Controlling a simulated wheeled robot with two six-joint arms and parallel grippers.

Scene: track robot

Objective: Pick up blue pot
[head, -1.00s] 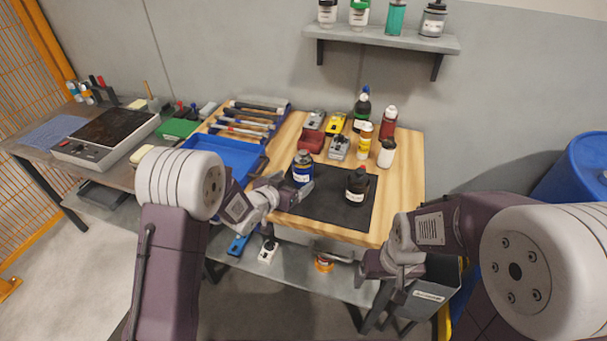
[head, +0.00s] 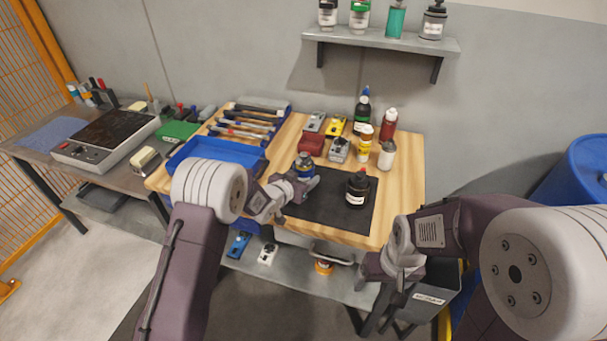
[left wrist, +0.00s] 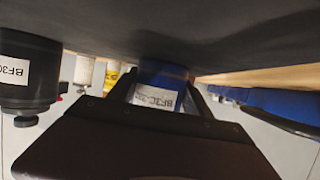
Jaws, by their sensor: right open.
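The blue pot (head: 304,163) stands on the dark mat (head: 328,212) on the wooden worktop. My left gripper (head: 302,184) is at the pot, with its fingers around the pot's body. In the left wrist view the blue pot (left wrist: 158,87) with its white label sits between the two fingers, upside down in the picture. I cannot tell whether the fingers press on it. My right gripper (head: 378,270) is open and empty, in front of the worktop's right front edge.
A black pot (head: 357,190) stands on the mat right of the blue pot. Behind the mat are several bottles (head: 366,140) and small boxes (head: 312,143). A blue tray (head: 222,149) lies to the left. A shelf (head: 380,40) with bottles hangs above.

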